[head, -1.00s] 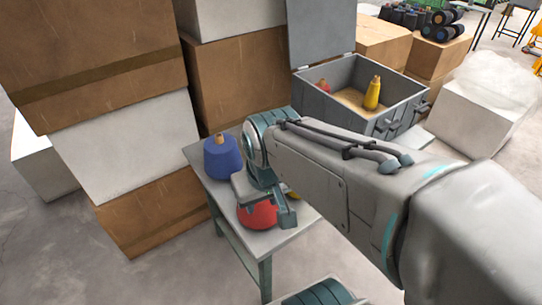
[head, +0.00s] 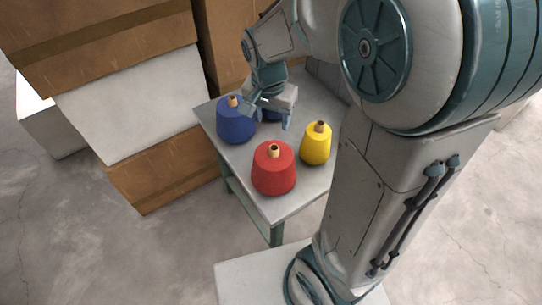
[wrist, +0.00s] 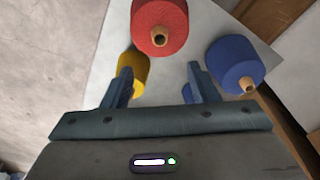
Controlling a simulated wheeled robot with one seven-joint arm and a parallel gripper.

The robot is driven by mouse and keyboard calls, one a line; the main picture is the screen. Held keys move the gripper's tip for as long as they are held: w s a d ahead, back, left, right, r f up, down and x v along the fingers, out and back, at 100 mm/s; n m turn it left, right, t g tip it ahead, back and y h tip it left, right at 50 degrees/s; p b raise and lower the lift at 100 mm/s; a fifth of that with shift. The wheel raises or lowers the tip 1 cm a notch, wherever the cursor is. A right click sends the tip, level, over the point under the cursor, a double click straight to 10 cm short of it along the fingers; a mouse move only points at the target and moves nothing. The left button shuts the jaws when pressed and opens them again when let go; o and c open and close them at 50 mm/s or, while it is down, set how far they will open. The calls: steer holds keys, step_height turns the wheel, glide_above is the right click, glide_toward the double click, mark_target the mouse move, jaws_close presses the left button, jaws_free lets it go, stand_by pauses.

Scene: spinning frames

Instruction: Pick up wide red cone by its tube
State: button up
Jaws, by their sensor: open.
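The wide red cone (head: 274,172) stands upright on the small grey table, with its tan tube (head: 274,151) pointing up. In the wrist view the red cone (wrist: 160,20) is at the top centre, its tube opening (wrist: 158,38) facing the camera, beyond the fingertips. My gripper (head: 268,116) is open and empty, above the back part of the table, behind the red cone and apart from it. Its two fingers (wrist: 160,72) are spread in the wrist view, with bare tabletop between them.
A blue cone (head: 235,122) stands left of my gripper and a yellow cone (head: 316,145) right of the red one. Another blue cone (head: 270,113) is partly hidden behind my gripper. Stacked boxes (head: 130,100) stand left of the table (head: 290,206).

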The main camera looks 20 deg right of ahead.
mark_target(274, 148)
steer(key=f, duration=0.4)
steer(key=w+f, duration=0.1)
steer(key=f, duration=0.3)
steer(key=d+f, duration=0.1)
steer(key=f, duration=0.4)
steer(key=shift+w+f, duration=0.1)
steer(key=shift+w, duration=0.05)
steer(key=shift+c, duration=0.3)
jaws_close()
steer(key=shift+w, duration=0.1)
stand_by(0.7)
